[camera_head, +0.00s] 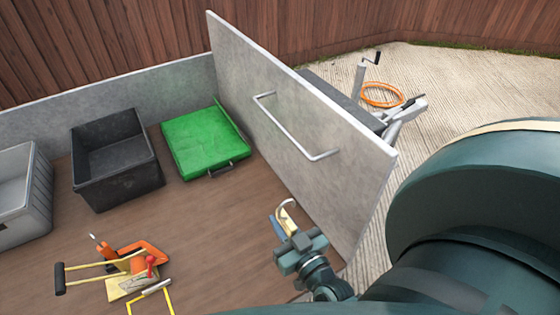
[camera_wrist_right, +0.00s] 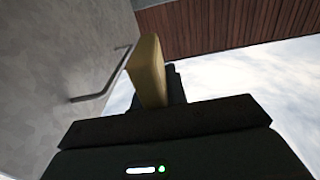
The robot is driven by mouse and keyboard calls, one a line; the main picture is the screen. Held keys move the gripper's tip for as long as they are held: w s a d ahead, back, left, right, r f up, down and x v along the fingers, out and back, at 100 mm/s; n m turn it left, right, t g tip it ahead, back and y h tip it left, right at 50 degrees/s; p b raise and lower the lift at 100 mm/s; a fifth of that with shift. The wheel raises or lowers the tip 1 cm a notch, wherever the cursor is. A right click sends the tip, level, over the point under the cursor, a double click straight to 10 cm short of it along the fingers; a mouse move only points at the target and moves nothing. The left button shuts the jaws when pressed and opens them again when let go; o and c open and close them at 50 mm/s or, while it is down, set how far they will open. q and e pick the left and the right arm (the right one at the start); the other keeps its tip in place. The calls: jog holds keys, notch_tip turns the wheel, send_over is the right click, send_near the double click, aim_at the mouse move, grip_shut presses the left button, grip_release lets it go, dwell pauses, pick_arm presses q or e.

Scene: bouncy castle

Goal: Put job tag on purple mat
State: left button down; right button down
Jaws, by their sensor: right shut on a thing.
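My right gripper (camera_head: 287,222) is in front of the grey panel, above the brown floor of the bed. It is shut on a small pale tan piece (camera_head: 287,207), which I take to be the job tag. In the right wrist view the tan piece (camera_wrist_right: 148,70) stands up edge-on from the dark gripper body, so its face and any writing are hidden. No purple mat shows in either view. My left gripper is not in view.
The tall grey panel (camera_head: 340,187) with a metal handle (camera_head: 290,128) stands close beside my gripper. A black crate (camera_head: 125,182), grey crate (camera_head: 40,205), green case (camera_head: 203,145) and orange tool (camera_head: 150,252) occupy the bed. An orange hose (camera_head: 380,103) lies outside on pale ground.

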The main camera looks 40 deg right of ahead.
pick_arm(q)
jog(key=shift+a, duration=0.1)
